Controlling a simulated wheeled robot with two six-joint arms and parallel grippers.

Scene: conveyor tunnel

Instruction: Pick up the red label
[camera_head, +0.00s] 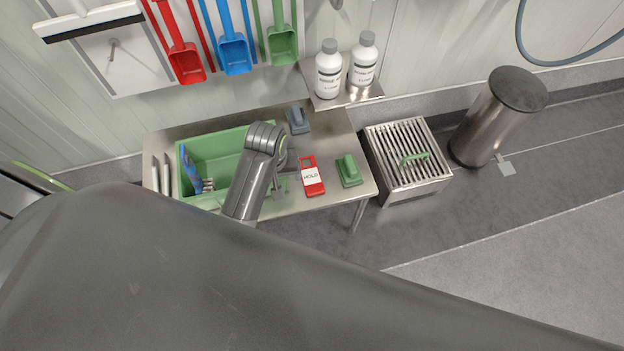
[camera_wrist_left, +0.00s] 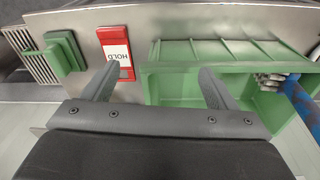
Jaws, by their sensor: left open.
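The red label (camera_head: 312,177), with a white patch reading HOLD, lies flat on the steel table (camera_head: 337,133). It sits between the green bin and a green scrubber block. In the left wrist view the label (camera_wrist_left: 115,46) lies at the upper left, beyond the left fingertip. My left gripper (camera_wrist_left: 156,82) is open and empty, with one finger near the label and the other over the green bin. In the head view my left arm's wrist (camera_head: 258,165) stands over the bin, left of the label; its fingers are largely hidden there. My right gripper is not in view.
The green bin (camera_head: 184,177) holds a blue-handled brush (camera_head: 189,168). A green block (camera_head: 348,170) lies right of the label, a grey block (camera_head: 297,121) behind it. Two white bottles (camera_head: 328,69) stand on a shelf. A slatted steel box (camera_head: 405,158) stands to the right.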

